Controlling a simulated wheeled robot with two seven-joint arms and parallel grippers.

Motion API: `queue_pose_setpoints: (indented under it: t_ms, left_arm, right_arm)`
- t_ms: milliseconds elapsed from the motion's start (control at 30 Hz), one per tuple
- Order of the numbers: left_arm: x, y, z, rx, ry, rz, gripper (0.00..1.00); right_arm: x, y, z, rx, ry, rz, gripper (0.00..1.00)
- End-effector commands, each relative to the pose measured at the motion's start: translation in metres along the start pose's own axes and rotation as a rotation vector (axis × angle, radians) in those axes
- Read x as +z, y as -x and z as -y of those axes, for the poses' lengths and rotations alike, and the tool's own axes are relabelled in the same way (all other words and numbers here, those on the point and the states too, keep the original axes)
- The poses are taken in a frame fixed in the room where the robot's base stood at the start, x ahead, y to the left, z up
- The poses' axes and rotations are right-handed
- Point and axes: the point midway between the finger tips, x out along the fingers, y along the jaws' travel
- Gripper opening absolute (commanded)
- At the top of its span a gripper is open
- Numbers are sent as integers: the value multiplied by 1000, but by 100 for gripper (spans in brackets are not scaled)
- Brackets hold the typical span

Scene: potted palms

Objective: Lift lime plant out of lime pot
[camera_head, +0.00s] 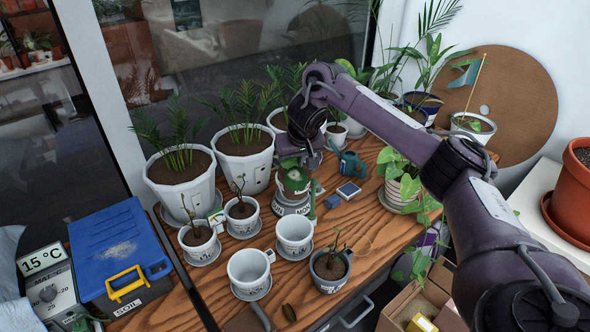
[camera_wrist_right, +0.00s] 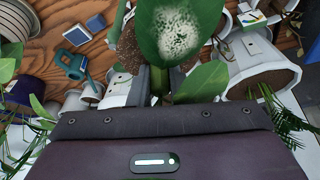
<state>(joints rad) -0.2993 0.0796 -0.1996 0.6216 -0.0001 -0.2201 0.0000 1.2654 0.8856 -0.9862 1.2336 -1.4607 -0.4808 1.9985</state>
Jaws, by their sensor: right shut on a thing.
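My right gripper (camera_head: 299,158) is shut on the stem of a leafy green plant (camera_head: 295,182) near the middle of the table. In the right wrist view the gripper's fingers (camera_wrist_right: 158,82) close around the stem, below a large green leaf (camera_wrist_right: 172,38) with a white speckled patch. Brown soil shows beside the stem. In the head view a grey-white pot (camera_head: 291,207) with a partly hidden label is directly below the plant. I cannot read which pot is labelled lime, nor tell whether the gripped plant is the lime one. My left gripper is not in view.
Two empty pots (camera_head: 295,236) (camera_head: 250,271) stand in front. Seedlings in small pots (camera_head: 199,244) (camera_head: 243,216) stand at the left, another (camera_head: 330,268) at the front. Large white palm pots (camera_head: 181,187) line the back left. A teal watering can (camera_head: 350,163) is close on the right.

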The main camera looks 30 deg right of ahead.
Motion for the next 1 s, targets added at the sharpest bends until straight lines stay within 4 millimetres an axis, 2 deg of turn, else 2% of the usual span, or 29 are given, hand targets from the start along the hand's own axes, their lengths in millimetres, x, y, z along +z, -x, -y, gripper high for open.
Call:
queue_pose_setpoints:
  t_ms: [33,300,600,1000]
  left_arm:
    - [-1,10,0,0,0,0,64]
    - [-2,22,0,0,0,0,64]
    - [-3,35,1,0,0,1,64]
    - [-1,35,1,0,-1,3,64]
  right_arm:
    - [-7,14,0,1,1,-3,0]
    - [-14,33,0,0,1,-1,0]
    - [-17,41,0,-1,0,1,0]
    - [-13,37,5,-10,23,1,0]
